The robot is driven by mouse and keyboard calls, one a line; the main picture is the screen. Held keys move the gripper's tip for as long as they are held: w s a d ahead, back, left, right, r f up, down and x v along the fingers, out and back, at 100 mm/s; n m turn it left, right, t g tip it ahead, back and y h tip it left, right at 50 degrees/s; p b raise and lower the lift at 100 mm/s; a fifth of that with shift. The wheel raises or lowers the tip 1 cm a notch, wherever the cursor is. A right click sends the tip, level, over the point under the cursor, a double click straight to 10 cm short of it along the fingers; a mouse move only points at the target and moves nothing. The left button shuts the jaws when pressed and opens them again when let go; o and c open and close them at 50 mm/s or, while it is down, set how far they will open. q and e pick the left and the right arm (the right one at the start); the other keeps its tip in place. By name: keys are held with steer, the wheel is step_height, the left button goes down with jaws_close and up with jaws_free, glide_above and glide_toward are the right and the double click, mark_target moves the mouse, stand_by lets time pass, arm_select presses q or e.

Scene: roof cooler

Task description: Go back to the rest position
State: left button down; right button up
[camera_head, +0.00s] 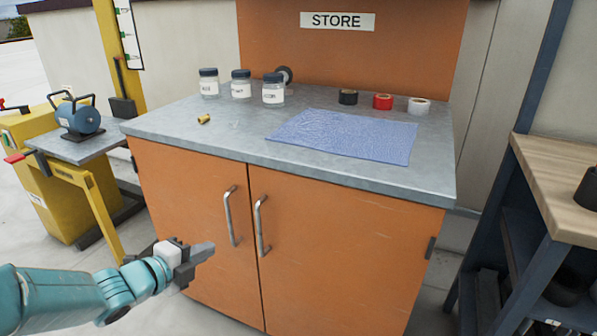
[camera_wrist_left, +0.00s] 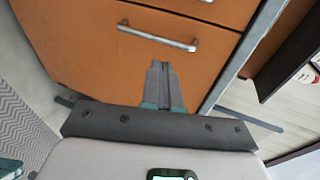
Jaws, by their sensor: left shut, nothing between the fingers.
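My left gripper (camera_head: 203,252) is shut and empty. It is in front of the orange cabinet's (camera_head: 345,240) left door, low and to the left of the two metal handles (camera_head: 231,215). In the left wrist view the closed fingers (camera_wrist_left: 160,72) point at the orange door (camera_wrist_left: 80,45), with a handle (camera_wrist_left: 157,36) beyond them. I cannot tell from the pictures how far the fingertips are from the door. My right gripper does not show in either view.
The grey cabinet top (camera_head: 225,140) holds several lidded jars (camera_head: 241,88), tape rolls (camera_head: 383,102), a blue cloth (camera_head: 345,135) and a small brass piece (camera_head: 204,119). A yellow stand with a blue motor (camera_head: 78,117) is at left. A wooden-topped bench (camera_head: 560,180) is at right.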

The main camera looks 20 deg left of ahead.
arm_select(q)
steer(key=d+f+n+g+h, duration=0.3)
steer(key=d+f+g+h, duration=0.2)
steer(key=d+f, duration=1.5)
steer(key=s+d+f+n+g+y, duration=0.1)
steer(key=s+d+f+n+g, duration=0.4)
steer(key=s+d+f+n, duration=0.5)
steer(key=s+a+f+n+g+y, duration=0.25)
steer(key=s+f+n+g, duration=0.2)
steer(key=s+n, duration=0.4)
step_height(320, 180, up, 28)
steer(key=p, duration=2.8)
steer(key=shift+w+a+t, duration=0.2)
steer(key=shift+a+t, duration=0.05)
steer(key=shift+t, duration=0.1)
steer(key=shift+f+h, duration=0.1)
steer(key=shift+h, duration=0.15)
